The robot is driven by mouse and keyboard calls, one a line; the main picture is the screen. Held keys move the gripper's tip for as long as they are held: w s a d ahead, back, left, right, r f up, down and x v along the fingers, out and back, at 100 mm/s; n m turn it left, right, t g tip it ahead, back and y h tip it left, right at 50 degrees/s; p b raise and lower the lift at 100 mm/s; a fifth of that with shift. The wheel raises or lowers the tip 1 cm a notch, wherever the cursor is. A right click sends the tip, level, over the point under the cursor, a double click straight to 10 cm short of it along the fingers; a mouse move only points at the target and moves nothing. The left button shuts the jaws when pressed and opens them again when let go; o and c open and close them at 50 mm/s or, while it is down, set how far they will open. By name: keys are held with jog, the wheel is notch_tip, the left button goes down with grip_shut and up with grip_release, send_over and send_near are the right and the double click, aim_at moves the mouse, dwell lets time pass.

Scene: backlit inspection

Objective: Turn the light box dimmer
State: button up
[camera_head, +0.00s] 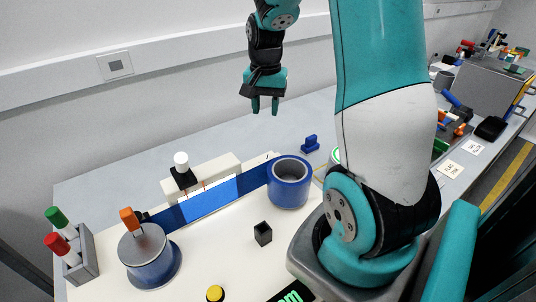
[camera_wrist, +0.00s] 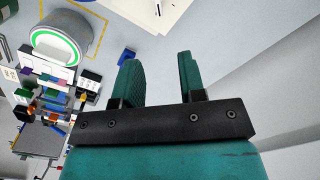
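A knob with a white cap (camera_head: 181,160) on a black base stands on a long, low white box (camera_head: 228,168) at the back of the table; it may be the dimmer, but no label shows. The knob is not recognisable in the wrist view.
A rack (camera_head: 80,262) with red and green handles stands left. My arm hides the right middle.

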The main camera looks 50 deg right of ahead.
aim_at(267, 157)
jog(key=f+p, duration=0.1)
jog(key=f, duration=1.6)
jog(key=shift+d+f+p, duration=0.2)
jog(key=shift+p, duration=0.1)
jog(key=shift+c, duration=0.4)
grip_shut()
